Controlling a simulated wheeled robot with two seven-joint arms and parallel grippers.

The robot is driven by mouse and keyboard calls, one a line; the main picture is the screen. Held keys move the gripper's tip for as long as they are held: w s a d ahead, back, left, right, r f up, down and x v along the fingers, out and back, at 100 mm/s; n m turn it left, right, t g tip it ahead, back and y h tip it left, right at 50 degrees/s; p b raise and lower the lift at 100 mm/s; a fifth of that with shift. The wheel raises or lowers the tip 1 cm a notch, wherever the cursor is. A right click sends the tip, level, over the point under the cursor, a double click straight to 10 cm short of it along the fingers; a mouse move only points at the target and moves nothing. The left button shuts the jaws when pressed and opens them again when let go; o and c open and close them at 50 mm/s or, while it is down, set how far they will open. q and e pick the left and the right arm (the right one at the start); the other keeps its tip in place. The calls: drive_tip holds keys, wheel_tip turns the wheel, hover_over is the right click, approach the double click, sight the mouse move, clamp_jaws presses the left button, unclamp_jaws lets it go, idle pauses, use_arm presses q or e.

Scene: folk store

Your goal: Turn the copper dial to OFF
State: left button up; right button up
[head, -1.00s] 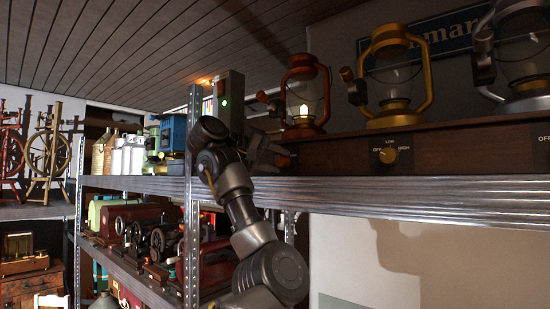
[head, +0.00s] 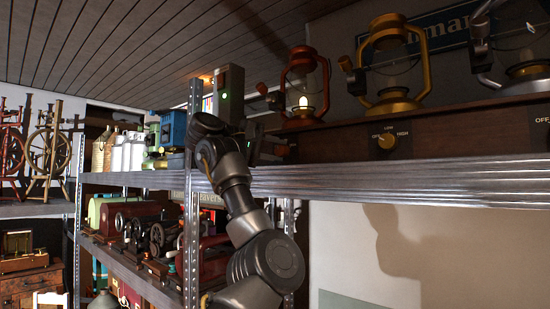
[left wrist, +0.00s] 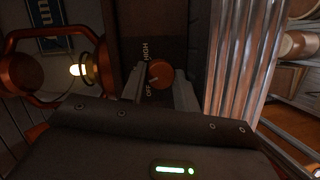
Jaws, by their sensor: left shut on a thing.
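The copper dial (left wrist: 160,73) shows in the left wrist view, on a dark plate with the words HIGH and OFF beside it. A small pale mark on the dial's face sits toward the OFF side. My left gripper (left wrist: 159,88) is shut on the dial, one finger on each side. My right gripper is not in view.
A brass lantern (head: 393,70) and its brass dial (head: 387,141) are to the right, with a silver lantern (head: 525,45) beyond. A metal shelf edge (head: 400,176) runs just below the base. A shelf post (head: 193,120) stands close left of my arm.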

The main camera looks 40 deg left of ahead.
use_arm(q)
drive_tip(key=n+b, duration=0.1)
drive_tip(key=n, duration=0.1)
drive_tip(key=n+t+b, duration=0.1)
drive_tip(key=n+b, duration=0.1)
drive_tip(key=shift+f+h, duration=0.3)
drive_tip(key=shift+f, duration=0.05)
drive_tip(key=shift+n+t+b, duration=0.6)
drive_tip(key=shift+n+b, duration=0.65)
drive_tip(key=shift+n, duration=0.45)
drive_tip(key=o, duration=0.7)
drive_tip(key=shift+s+a+b, duration=0.1)
drive_tip(key=shift+s+b, duration=0.1)
drive_tip(key=shift+b, duration=0.15)
drive_tip(key=b+v, duration=0.4)
drive_tip(key=v, duration=0.6)
drive_tip(key=shift+s+b, duration=0.2)
drive_tip(key=shift+b, duration=0.1)
drive_tip(key=shift+a+f, duration=0.1)
drive_tip(key=shift+f, duration=0.05)
